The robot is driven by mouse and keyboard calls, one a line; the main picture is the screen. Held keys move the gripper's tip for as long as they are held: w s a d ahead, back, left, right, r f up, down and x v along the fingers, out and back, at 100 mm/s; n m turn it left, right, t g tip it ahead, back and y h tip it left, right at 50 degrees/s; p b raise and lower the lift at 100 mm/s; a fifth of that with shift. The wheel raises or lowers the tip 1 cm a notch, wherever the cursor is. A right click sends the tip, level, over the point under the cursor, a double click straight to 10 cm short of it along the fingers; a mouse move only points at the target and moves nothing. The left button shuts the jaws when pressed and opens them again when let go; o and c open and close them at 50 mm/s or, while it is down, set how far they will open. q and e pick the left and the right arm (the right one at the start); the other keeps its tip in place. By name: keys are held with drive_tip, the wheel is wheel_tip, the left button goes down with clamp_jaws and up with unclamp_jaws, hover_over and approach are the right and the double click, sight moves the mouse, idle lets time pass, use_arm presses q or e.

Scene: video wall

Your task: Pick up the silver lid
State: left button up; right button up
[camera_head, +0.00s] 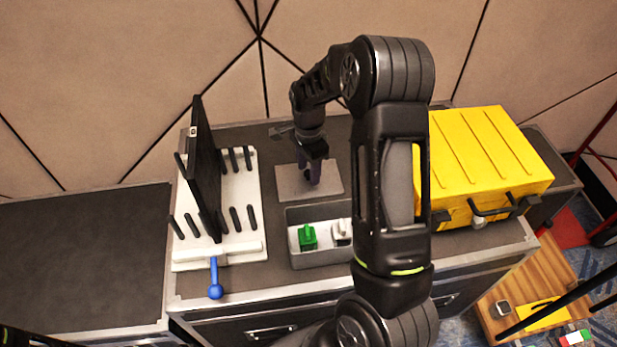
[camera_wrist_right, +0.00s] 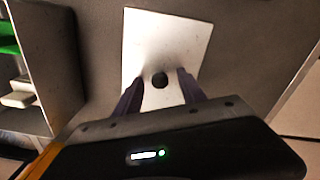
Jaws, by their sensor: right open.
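The silver lid (camera_head: 288,182) is a flat, pale grey rectangular plate lying on the dark case top, behind the grey box. In the right wrist view the lid (camera_wrist_right: 180,38) shows a round dark knob (camera_wrist_right: 160,80) at its middle. My right gripper (camera_head: 312,178) points down over the lid and hides part of it in the head view. In the wrist view its purple fingers (camera_wrist_right: 158,88) are open, one on each side of the knob, with a gap on both sides. I cannot tell how far the fingertips are above the plate. My left gripper is not in view.
A grey open box (camera_head: 310,262) holds a green piece (camera_head: 307,236) and a white piece. A white pegged rack (camera_head: 248,215) with an upright black panel (camera_head: 204,165) stands left. A yellow case (camera_head: 490,160) stands right. A blue-handled tool (camera_head: 215,280) lies in front.

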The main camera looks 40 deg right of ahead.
drive_tip(key=shift+c, duration=0.6)
clamp_jaws()
idle(0.3)
